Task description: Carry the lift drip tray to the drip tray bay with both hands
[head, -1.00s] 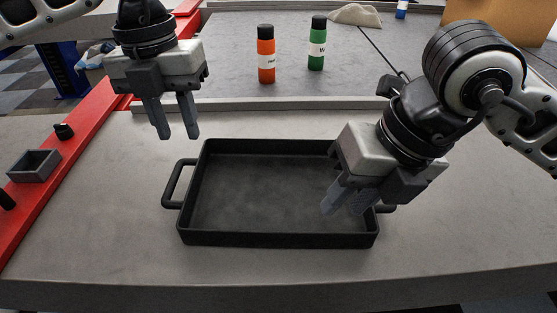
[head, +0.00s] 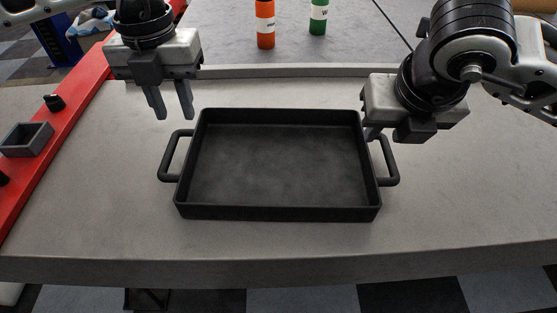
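The black drip tray (head: 278,213) lies flat and empty on the grey bench, with a loop handle at each short end. My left gripper (head: 172,112) is open and empty, above and behind the left handle (head: 172,157). My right gripper (head: 376,133) is over the tray's back right corner, close to the right handle (head: 392,165). Its fingers point down and are mostly hidden behind its own body, so I cannot tell how far apart they are or whether they touch the tray. I cannot pick out the drip tray bay.
An orange bottle (head: 265,25) and a green bottle (head: 318,16) stand behind the bench's raised back edge. A red rail (head: 66,130) with a small grey bin (head: 27,139) runs along the left. The grey bench (head: 480,200) is clear right of the tray.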

